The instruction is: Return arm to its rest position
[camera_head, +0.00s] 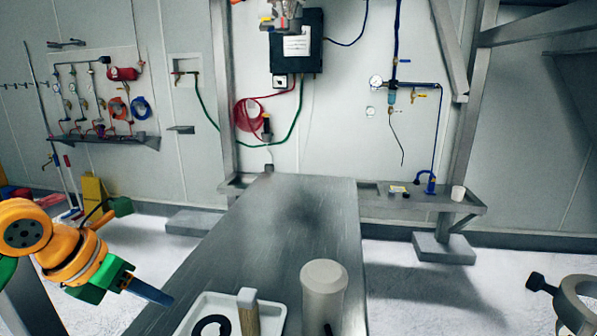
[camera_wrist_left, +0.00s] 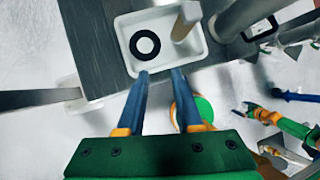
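My left gripper (camera_head: 148,292) is at the lower left of the head view, beside the metal table (camera_head: 285,225), and holds nothing. In the left wrist view its two blue fingers (camera_wrist_left: 160,73) stand apart with an empty gap, their tips at the near edge of a white tray (camera_wrist_left: 125,48). Green and orange parts with blue pieces at the right of the wrist view look like my right arm (camera_wrist_left: 290,124); its finger opening is unclear. The right gripper is not in the head view.
The white tray (camera_head: 278,314) holds a black ring (camera_head: 200,325) and an upright wooden block or handle (camera_head: 248,314). A pale cylinder (camera_head: 323,295) stands beside it. A metal ring clamp (camera_head: 578,300) is at lower right. The table's far part is clear.

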